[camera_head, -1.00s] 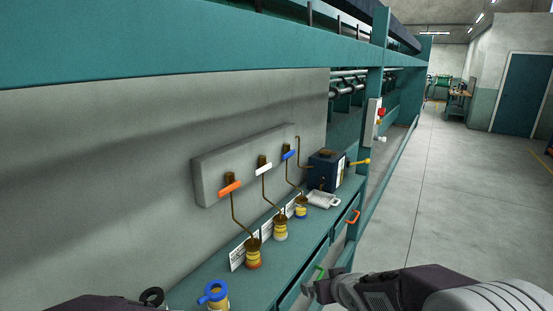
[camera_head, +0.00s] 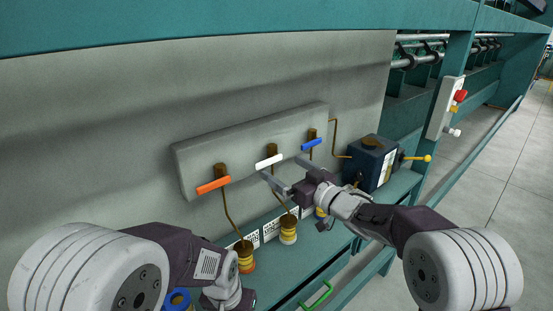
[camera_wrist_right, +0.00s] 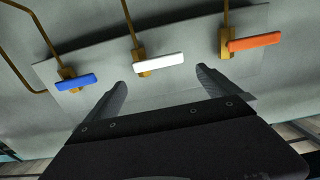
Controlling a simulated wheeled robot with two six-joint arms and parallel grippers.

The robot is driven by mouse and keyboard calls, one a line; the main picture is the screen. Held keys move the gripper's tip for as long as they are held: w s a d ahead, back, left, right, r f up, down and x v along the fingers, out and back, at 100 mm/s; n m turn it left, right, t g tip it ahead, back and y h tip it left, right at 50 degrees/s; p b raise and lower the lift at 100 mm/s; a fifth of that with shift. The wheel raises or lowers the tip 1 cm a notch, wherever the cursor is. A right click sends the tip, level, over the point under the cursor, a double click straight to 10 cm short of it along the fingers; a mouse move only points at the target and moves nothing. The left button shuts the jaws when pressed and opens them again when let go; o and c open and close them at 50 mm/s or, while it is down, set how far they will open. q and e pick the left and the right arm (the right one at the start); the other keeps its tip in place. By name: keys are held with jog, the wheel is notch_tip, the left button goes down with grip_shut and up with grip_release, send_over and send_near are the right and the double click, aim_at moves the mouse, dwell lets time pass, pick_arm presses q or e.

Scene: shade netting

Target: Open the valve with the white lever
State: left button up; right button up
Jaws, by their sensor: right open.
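The white lever (camera_head: 269,161) is the middle one of three on a pale grey panel (camera_head: 200,163). It lies crosswise on its brass valve (camera_head: 272,150) and also shows in the right wrist view (camera_wrist_right: 158,63). My right gripper (camera_head: 281,168) is open and empty in front of the panel. In the right wrist view its two fingertips (camera_wrist_right: 160,77) are spread either side of the white lever and a little below it in the picture. I see no contact. My left arm's wrist is at the bottom edge; its gripper is out of frame.
An orange lever (camera_head: 213,186) is left of the white one, a blue lever (camera_head: 312,144) right of it. Brass pipes run down to banded yellow fittings (camera_head: 288,229) on a teal shelf. A dark box (camera_head: 370,163) with a yellow-knobbed handle (camera_head: 427,158) stands to the right.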

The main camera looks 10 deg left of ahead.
aim_at(270, 160)
pick_arm(q)
jog(key=shift+w+r+p, duration=0.15)
jog(key=shift+r+p, duration=0.5)
jog(key=shift+r, duration=0.25)
pick_arm(e)
jog(key=x, duration=0.5)
jog(key=shift+w+d, duration=0.1)
jog(key=shift+w+a, duration=0.1)
jog(key=shift+a, duration=0.15)
